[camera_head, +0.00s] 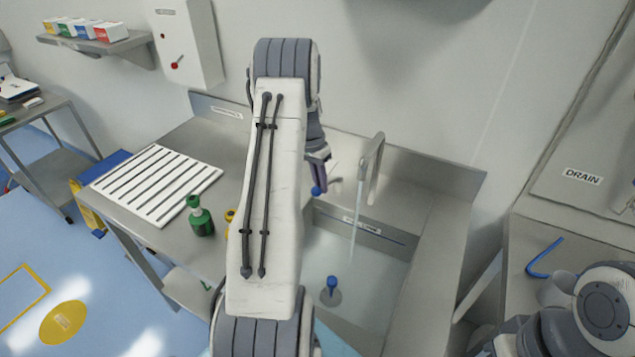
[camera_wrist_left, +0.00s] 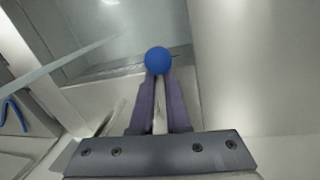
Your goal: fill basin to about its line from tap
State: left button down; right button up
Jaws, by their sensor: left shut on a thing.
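The steel basin (camera_head: 398,262) is set in the counter, with pale water (camera_head: 365,288) inside. A label and a thin dark blue line run along its far wall, above the visible water surface. A blue-topped plug (camera_head: 331,285) stands on the basin floor. The tap spout (camera_head: 374,160) arches over the basin, and a thin stream (camera_head: 354,225) falls from it. My left gripper (camera_head: 318,183) is shut on the blue ball knob (camera_head: 316,191) beside the tap. The knob (camera_wrist_left: 158,60) also shows between the fingertips in the left wrist view. My left arm hides the basin's left part.
A white slatted drain board (camera_head: 158,183) and a green bottle (camera_head: 201,218) are on the counter left of my arm. A blue hooked piece (camera_head: 543,258) lies at the right, below a DRAIN label. A wall shelf (camera_head: 95,42) holds small boxes.

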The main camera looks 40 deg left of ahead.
pick_arm(q)
jog(key=shift+s+d+f+n, duration=0.15)
jog(key=shift+s+d+n, duration=0.15)
jog(key=shift+d+n, duration=0.25)
jog(key=shift+s+d+f+n, duration=0.1)
jog(key=shift+s+d+n, duration=0.25)
jog(key=shift+n, duration=0.3)
jog(key=shift+w+d, duration=0.1)
jog(key=shift+w, duration=0.05)
jog(key=c, duration=1)
grip_release()
jog(key=shift+o, duration=0.4)
notch_tip(320, 180, up, 11)
jog(key=a+b, duration=0.2)
jog(key=shift+f, duration=0.2)
jog(key=shift+d, duration=0.1)
